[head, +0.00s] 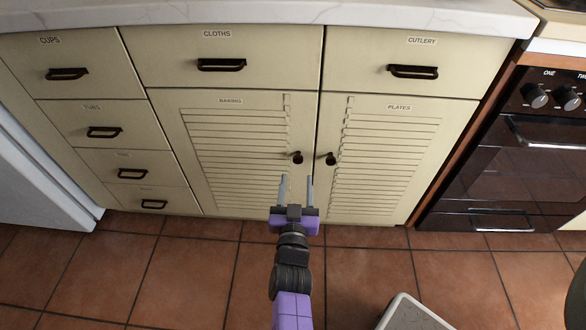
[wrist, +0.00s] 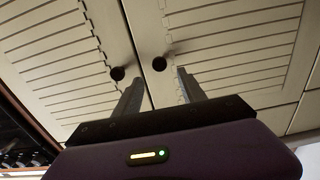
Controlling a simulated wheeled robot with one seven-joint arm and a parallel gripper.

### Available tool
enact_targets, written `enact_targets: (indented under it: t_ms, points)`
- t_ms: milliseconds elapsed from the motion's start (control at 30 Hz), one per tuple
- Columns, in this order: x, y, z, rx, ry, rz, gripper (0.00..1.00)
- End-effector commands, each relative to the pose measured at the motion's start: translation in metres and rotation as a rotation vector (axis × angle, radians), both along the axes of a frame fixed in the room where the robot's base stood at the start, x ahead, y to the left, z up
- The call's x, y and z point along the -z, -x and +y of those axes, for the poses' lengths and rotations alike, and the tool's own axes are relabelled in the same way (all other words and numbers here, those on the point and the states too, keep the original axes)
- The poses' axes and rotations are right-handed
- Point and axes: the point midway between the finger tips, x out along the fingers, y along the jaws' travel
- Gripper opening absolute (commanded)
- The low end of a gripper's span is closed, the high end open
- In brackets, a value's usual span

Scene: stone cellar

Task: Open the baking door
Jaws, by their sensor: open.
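The baking door (head: 235,150) is a cream louvred cupboard door labelled BAKING, and it is shut. Its dark round knob (head: 297,158) sits near its right edge. In the wrist view, where the scene appears turned over, the baking door (wrist: 235,60) is on the right and its knob (wrist: 159,64) shows between the fingertip lines. My gripper (head: 297,179) is open and empty, its two fingers pointing at the doors just below that knob in the head view. The fingers also show in the wrist view (wrist: 160,76). I cannot tell whether they touch anything.
The shut plates door (head: 385,155) stands to the right, its knob (head: 330,159) close beside the baking knob. Drawers with dark handles, including the cloths drawer (head: 225,45), are above and left. An oven (head: 520,150) stands right. A pale object (head: 412,315) lies on the tiled floor.

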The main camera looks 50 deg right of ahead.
Motion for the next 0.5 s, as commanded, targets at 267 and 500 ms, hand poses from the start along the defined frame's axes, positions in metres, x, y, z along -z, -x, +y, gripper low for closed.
enact_targets:
  t_ms: [267,500]
  points:
    - [0.003,-0.026,-0.036,0.002,0.0,0.001,0.48]
    - [0.002,-0.039,-0.051,0.0,-0.003,0.0,0.48]
